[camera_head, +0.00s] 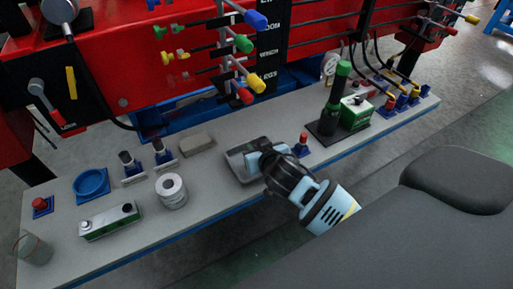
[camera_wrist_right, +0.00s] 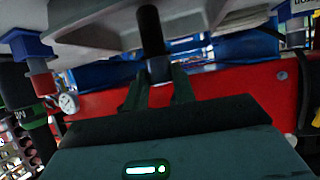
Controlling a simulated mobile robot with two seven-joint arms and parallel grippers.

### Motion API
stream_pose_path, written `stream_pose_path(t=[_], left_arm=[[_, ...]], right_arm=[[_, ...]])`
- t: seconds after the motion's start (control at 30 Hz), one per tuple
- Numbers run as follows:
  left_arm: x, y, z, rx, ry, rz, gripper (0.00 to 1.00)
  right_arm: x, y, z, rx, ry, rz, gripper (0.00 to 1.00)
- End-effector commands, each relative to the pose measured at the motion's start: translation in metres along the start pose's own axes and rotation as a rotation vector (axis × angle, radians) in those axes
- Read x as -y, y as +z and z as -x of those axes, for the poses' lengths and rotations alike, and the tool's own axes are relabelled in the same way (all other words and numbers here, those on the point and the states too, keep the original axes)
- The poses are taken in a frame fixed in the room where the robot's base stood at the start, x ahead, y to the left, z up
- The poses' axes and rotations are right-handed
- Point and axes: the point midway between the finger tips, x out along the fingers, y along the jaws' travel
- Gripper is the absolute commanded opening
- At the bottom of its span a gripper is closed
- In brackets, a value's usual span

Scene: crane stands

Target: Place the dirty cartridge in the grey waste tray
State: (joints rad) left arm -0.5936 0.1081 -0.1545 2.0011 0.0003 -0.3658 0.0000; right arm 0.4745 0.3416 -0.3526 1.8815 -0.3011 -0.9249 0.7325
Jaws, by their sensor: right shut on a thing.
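My right gripper (camera_head: 266,155) is over the grey waste tray (camera_head: 234,160) on the bench. Its fingers (camera_wrist_right: 158,90) are shut on a slim dark cylinder with a paler end, which appears to be the dirty cartridge (camera_wrist_right: 151,32). In the head view the gripper mostly hides this cartridge. In the right wrist view the pale grey tray (camera_wrist_right: 95,27) lies around and behind it; I cannot tell whether the cartridge touches the tray floor. My left gripper is not in view.
A red-topped piece on a blue base (camera_head: 303,141) stands close right of the tray. A dark green cylinder (camera_head: 336,97) and green box (camera_head: 355,113) are farther right. A grey block (camera_head: 197,144), white roll (camera_head: 172,190) and two dark-topped cylinders (camera_head: 128,161) stand left.

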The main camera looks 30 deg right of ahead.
Motion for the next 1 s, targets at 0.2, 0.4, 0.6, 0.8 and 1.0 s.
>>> stream_pose_path(t=[0.2, 0.4, 0.6, 0.8, 1.0], left_arm=[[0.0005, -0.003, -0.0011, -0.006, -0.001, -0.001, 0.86], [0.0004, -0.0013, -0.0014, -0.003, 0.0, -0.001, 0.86], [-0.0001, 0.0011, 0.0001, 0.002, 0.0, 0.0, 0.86], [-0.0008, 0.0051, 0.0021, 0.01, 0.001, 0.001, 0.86], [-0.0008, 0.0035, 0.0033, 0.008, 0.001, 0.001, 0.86]], right_arm=[[0.0002, 0.0031, -0.0016, -0.003, 0.0, 0.001, 0.01], [0.0004, 0.0064, -0.003, -0.002, 0.0, 0.0, 0.01], [0.0003, 0.0064, -0.003, -0.002, -0.001, 0.0, 0.48], [0.0003, 0.0063, -0.0029, -0.002, 0.0, 0.0, 0.48], [0.0005, 0.0031, 0.0022, -0.002, -0.001, 0.0, 0.48]])
